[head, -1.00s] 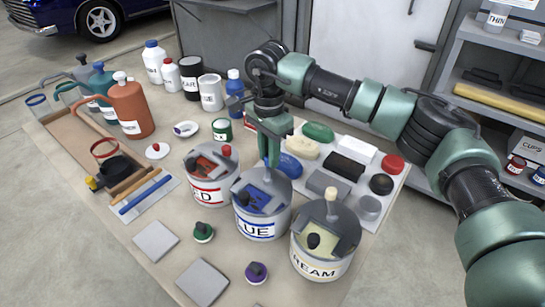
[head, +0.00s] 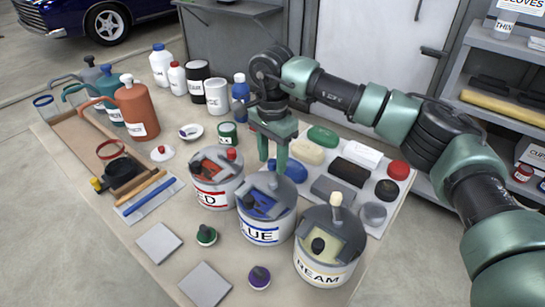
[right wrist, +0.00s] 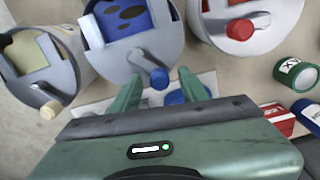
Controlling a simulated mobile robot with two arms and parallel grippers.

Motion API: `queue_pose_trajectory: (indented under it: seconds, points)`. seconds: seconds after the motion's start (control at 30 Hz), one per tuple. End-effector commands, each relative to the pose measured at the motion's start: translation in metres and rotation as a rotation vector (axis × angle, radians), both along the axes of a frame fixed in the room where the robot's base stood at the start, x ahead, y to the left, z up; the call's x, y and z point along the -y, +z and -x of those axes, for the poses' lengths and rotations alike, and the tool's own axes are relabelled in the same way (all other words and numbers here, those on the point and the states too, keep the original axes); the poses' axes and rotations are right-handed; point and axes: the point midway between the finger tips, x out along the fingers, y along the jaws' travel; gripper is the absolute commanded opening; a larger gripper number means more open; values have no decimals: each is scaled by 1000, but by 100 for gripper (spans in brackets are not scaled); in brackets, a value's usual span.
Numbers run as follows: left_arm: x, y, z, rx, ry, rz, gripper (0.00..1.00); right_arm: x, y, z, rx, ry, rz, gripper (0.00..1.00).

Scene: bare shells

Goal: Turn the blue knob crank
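The blue paint can (head: 265,236), labelled BLUE in part, stands between the red can and the cream can. Its grey lid has an opening with blue paint and a dark knob beside it. The blue knob (right wrist: 160,78) of its crank shows in the right wrist view, at the end of a grey arm on the lid. My right gripper (head: 272,165) is over the far side of this can, fingers pointing down. In the right wrist view its fingers (right wrist: 158,76) are apart, with the knob in line with the gap. I cannot tell contact. My left gripper is out of view.
The red can (head: 214,191) and the cream can (head: 324,268) stand close on either side, each with a crank knob. A mat with coloured blocks (head: 351,171) lies behind. Grey square plates (head: 204,285) lie in front. Bottles stand at the back left.

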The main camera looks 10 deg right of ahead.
Motion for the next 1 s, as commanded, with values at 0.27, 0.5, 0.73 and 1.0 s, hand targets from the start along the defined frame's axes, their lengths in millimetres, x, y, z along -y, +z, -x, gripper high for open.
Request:
queue_pose_trajectory:
  seconds: [0.27,0.5,0.73,1.0]
  points:
    - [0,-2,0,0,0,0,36,0,10,-1,3,-1,1,44]
    - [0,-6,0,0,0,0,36,0,50,-1,4,0,0,44]
    - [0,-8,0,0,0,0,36,0,75,0,1,0,0,44]
    - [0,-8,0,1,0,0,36,0,78,0,0,1,0,44]
